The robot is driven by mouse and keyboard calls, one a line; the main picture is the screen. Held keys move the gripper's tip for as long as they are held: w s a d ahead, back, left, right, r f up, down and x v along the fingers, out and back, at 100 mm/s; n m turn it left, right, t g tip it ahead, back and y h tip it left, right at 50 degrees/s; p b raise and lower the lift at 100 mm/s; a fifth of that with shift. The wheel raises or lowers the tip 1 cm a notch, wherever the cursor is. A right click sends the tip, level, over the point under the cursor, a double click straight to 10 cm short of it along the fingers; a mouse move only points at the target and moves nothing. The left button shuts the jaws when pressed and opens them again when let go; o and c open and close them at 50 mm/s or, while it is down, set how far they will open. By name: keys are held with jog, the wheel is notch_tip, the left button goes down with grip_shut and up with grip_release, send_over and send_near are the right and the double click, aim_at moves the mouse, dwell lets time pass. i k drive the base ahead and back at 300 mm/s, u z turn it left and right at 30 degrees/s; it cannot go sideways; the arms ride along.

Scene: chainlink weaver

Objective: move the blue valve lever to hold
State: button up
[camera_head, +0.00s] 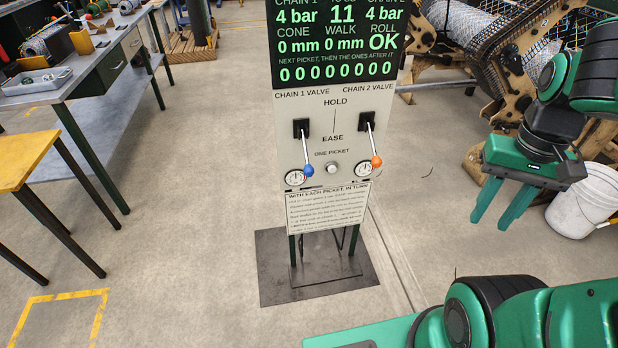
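The blue valve lever (308,170) is on the left of the control panel, under the chain 1 valve label. Its pale rod hangs down from a black slot, with the blue knob at the ease end, below the hold label (335,102). An orange-knobbed lever (376,161) hangs down in the same way on the right, under the chain 2 valve label. My gripper (490,222) is to the right of the panel, well apart from both levers. Its two green fingers point down, spread apart, with nothing visible between them.
The panel (290,150) stands on a dark floor plate (275,272), with a green-lettered screen (335,70) above the levers. A white bucket (575,215) and woven-mesh machinery (480,40) are at the right. Workbenches (90,75) line the left. Floor around the panel's front is clear.

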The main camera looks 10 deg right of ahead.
aim_at(308, 171)
jog(key=z, duration=0.45)
jog(key=k, duration=1.35)
jog(key=u, duration=0.5)
jog(key=i, duration=1)
jog(key=z, duration=0.05)
